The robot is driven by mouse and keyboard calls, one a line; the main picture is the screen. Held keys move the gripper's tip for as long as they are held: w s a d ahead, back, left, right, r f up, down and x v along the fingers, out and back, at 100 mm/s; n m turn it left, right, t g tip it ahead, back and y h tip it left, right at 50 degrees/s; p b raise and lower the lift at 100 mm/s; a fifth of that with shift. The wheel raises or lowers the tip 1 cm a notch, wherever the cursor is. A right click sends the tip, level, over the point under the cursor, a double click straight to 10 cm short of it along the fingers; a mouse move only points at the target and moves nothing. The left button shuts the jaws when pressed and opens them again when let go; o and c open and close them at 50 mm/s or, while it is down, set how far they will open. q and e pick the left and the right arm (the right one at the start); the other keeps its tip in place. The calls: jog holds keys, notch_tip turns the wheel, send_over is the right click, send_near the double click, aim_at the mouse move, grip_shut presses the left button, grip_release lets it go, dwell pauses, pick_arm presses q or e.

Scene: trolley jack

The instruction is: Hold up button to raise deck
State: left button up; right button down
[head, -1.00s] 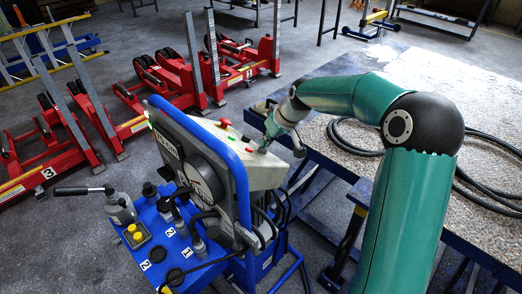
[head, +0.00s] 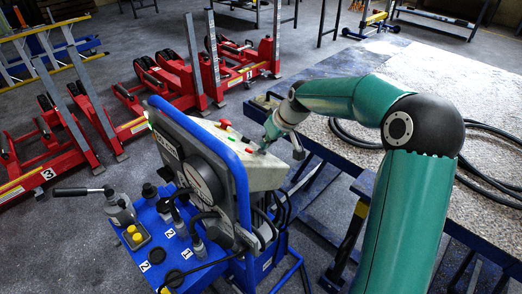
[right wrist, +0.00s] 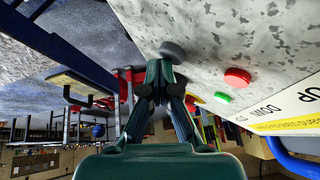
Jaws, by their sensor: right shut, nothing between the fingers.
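The cream control box (head: 245,160) stands on the blue console, with several coloured buttons on its sloping top. My right gripper (head: 264,148) points down at the right part of this top, its fingers shut and empty. In the right wrist view, the closed fingertips (right wrist: 160,62) are at a grey round button (right wrist: 172,50), partly overlapping it. I cannot tell whether they press it. A red button (right wrist: 237,77) and a green button (right wrist: 222,97) sit to the right of the fingertips. A label (right wrist: 290,108) reads UP and DOWN. My left gripper is not in view.
The blue console (head: 190,235) carries levers and a hand pump. Red column lifts (head: 185,75) stand behind at the left. A blue-framed platform with a speckled deck (head: 405,75) and a coiled black hose (head: 350,138) lies to the right, close to my right arm.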

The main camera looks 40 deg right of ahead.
dwell(0.3)
jog(key=shift+d+r+p, duration=0.6)
jog(key=shift+r, duration=0.1)
jog(key=shift+w+r, duration=0.1)
jog(key=d+r+p, duration=0.1)
jog(key=r, duration=0.1)
jog(key=d+r+p, duration=0.1)
jog(key=d+p, duration=0.1)
jog(key=shift+w+r, duration=0.1)
jog(key=shift+r, duration=0.25)
dwell(1.7)
